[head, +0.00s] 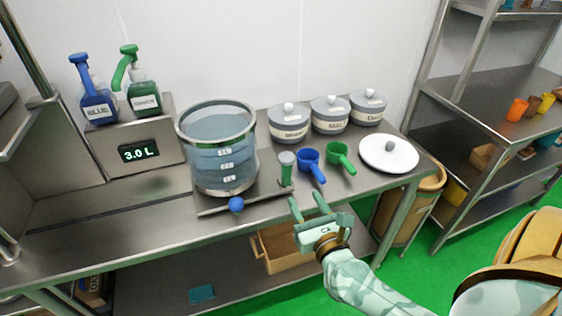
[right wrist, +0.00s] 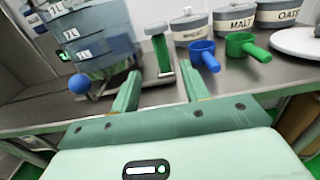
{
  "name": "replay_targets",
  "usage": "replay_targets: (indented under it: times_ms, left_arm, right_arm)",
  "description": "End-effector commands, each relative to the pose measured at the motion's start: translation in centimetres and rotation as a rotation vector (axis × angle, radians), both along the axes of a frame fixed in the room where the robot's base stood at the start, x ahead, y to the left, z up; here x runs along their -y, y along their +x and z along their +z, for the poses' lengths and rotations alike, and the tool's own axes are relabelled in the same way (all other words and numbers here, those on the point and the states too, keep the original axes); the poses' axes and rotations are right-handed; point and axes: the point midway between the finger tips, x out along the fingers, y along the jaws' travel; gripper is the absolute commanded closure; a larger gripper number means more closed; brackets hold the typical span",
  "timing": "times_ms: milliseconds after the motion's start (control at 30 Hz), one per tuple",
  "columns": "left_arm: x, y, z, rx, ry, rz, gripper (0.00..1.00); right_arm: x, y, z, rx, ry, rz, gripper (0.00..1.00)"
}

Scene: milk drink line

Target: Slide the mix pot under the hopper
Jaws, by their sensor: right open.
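The mix pot (head: 215,150), a clear cylinder with a grey rim and litre labels, stands on a flat sled on the steel counter. It also shows in the right wrist view (right wrist: 88,42). A green-grey upright handle (head: 286,168) stands at the sled's right end; it also shows in the right wrist view (right wrist: 161,50). A blue knob (head: 236,204) sits at the sled's front. My right gripper (head: 308,206) is open and empty, in front of the handle and apart from it. My left gripper is not in view. I cannot make out a hopper for certain.
A dispenser box with a 3.0 L display (head: 139,152) and blue (head: 98,106) and green (head: 144,100) pump bottles stands left of the pot. Blue (head: 308,158) and green (head: 338,152) scoops, lidded jars (head: 330,118) and a white lid (head: 389,153) lie right. The counter's left front is clear.

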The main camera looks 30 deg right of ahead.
Motion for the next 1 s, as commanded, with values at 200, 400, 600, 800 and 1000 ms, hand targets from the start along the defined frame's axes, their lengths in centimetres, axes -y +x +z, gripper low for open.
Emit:
replay_targets:
  times_ms: [200, 400, 600, 800, 1000]
  left_arm:
    - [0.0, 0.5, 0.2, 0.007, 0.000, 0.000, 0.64]
    - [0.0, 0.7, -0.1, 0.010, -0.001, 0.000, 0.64]
    - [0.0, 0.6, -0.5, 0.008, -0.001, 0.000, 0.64]
    - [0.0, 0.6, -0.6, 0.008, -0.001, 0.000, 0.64]
    - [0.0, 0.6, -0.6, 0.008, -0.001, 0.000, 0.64]
  right_arm:
    - [1.2, 5.0, 0.2, 0.005, -0.005, 0.000, 0.55]
    - [2.4, 9.9, 0.1, 0.002, -0.008, 0.000, 0.55]
    - [3.2, 13.3, 0.0, 0.000, -0.008, 0.002, 0.55]
    - [3.5, 14.5, 0.0, -0.001, -0.007, 0.002, 0.55]
    - [3.5, 14.6, 0.1, -0.001, -0.008, 0.002, 0.55]
